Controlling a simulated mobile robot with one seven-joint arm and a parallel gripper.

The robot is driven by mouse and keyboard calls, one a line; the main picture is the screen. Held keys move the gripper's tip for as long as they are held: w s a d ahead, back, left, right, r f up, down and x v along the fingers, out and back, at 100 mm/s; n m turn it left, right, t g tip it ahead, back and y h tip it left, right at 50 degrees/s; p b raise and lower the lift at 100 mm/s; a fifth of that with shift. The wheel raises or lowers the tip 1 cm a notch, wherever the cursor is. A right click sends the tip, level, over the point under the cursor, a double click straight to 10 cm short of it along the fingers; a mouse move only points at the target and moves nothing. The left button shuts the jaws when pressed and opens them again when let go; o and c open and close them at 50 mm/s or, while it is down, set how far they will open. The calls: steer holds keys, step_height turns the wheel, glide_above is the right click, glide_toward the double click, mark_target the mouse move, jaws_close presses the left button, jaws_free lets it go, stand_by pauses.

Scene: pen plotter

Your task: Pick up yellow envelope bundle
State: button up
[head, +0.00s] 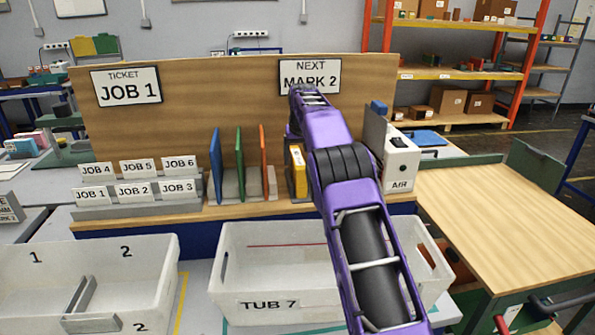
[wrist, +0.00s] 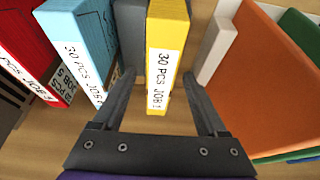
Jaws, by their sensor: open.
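The yellow envelope bundle (wrist: 166,58) stands upright in the wrist view, with a white label reading "30 PCS JOB 1" on its near edge. My gripper (wrist: 159,76) is open, with one finger on each side of the yellow bundle's near end. Whether the fingers touch it cannot be told. In the head view the yellow bundle (head: 298,172) shows on the wooden shelf just left of my purple arm, which hides its right side. The gripper itself is hidden behind my arm there.
A blue bundle (wrist: 80,45) and a red bundle (wrist: 30,42) stand left of the yellow one. A grey upright piece (wrist: 130,30) is close on its left. A pale block (wrist: 217,50) and an orange divider (wrist: 262,85) are to the right. Tub 7 (head: 232,283) sits below the shelf.

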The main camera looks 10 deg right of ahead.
steer(key=shift+w+f, duration=0.15)
steer(key=shift+f, duration=0.25)
steer(key=shift+c, duration=0.2)
jaws_close()
steer(key=shift+r, duration=0.1)
